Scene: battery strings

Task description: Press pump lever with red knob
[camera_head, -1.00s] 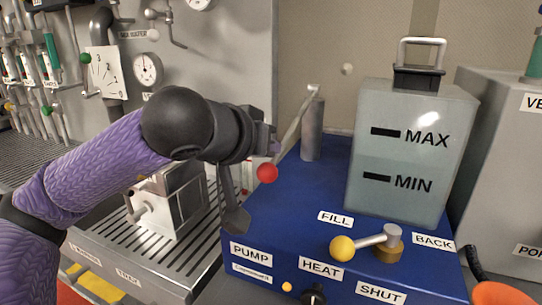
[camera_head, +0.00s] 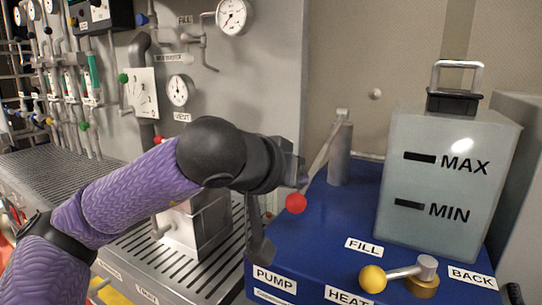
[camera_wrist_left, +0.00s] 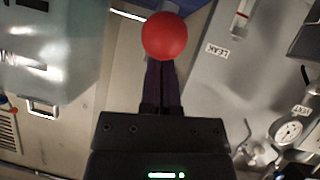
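The pump lever's red knob (camera_head: 296,203) is at the low end of a slanted metal rod (camera_head: 322,150). The rod rises to a grey cylinder (camera_head: 340,155) on the blue unit (camera_head: 352,205), behind the PUMP label (camera_head: 274,279). My left gripper (camera_head: 303,182) is just above the knob, its fingers close together. In the left wrist view the knob (camera_wrist_left: 164,37) is at the tips of the shut fingers (camera_wrist_left: 163,66), not between them. I cannot tell whether they touch. My right gripper is not in view.
A translucent tank (camera_head: 440,195) marked MAX and MIN stands on the blue unit. A yellow-knobbed valve lever (camera_head: 372,279) is in front of it. A metal box (camera_head: 195,225) stands on the slatted grate at left. Gauges and pipes line the back wall.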

